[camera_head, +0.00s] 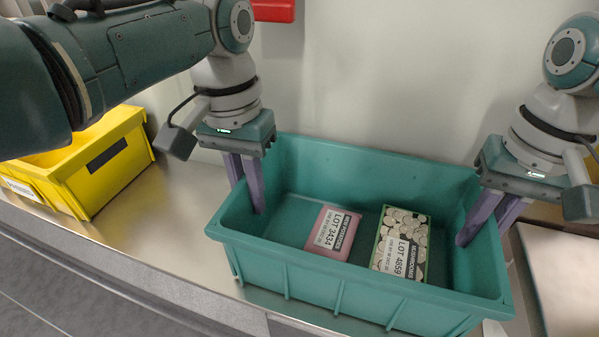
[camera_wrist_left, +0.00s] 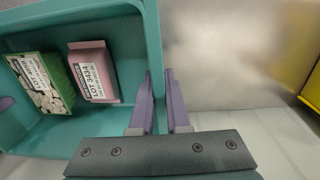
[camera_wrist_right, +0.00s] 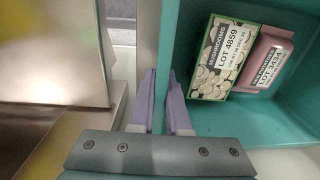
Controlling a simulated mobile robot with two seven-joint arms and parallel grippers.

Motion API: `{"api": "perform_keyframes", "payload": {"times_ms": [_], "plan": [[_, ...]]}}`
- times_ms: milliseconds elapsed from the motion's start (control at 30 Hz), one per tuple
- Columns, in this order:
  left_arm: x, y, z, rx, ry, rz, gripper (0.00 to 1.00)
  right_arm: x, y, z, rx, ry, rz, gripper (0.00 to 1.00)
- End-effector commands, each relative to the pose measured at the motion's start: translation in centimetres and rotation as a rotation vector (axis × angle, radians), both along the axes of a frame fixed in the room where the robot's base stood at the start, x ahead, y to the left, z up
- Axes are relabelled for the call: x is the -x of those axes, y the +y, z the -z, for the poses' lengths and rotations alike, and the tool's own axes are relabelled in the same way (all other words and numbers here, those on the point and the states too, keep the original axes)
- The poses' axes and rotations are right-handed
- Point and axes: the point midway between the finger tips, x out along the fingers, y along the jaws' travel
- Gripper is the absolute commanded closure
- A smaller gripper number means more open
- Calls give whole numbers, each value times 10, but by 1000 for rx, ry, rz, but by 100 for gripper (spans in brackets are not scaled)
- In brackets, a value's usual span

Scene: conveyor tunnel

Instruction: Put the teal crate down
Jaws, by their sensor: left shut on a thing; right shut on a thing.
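The teal crate (camera_head: 345,285) is in the middle of the head view, over the metal surface. Whether its base touches the surface I cannot tell. It holds a pink box (camera_head: 333,232) marked LOT 3434 and a green mushroom box (camera_head: 401,243) marked LOT 4859. My left gripper (camera_head: 247,190) is shut on the crate's left wall, one finger inside and one outside; the left wrist view shows the wall (camera_wrist_left: 153,40) between the fingers. My right gripper (camera_head: 482,222) is shut on the right wall in the same way; that wall (camera_wrist_right: 160,100) shows in the right wrist view.
A yellow bin (camera_head: 100,165) stands on the metal surface (camera_head: 160,225) at the left, with bare metal between it and the crate. A pale wall (camera_head: 390,80) rises behind the crate. A flat panel (camera_head: 560,280) lies close to the crate's right side.

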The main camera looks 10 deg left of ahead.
Motion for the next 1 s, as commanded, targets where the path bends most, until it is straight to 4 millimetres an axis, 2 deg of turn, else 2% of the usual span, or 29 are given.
{"api": "perform_keyframes", "payload": {"times_ms": [33,300,633,767,1000], "plan": [[0,-6,2,12,-1,6,84,0,6,2,-12,-2,-6,84],[0,-3,0,6,-1,3,56,0,3,0,-7,-1,-3,56],[-1,-1,-5,4,-3,1,56,0,1,1,-3,0,-1,56],[-1,0,-21,3,-5,2,56,0,1,1,-3,0,-1,56],[-1,2,-77,5,-6,2,56,0,1,1,-2,0,-1,56]]}}
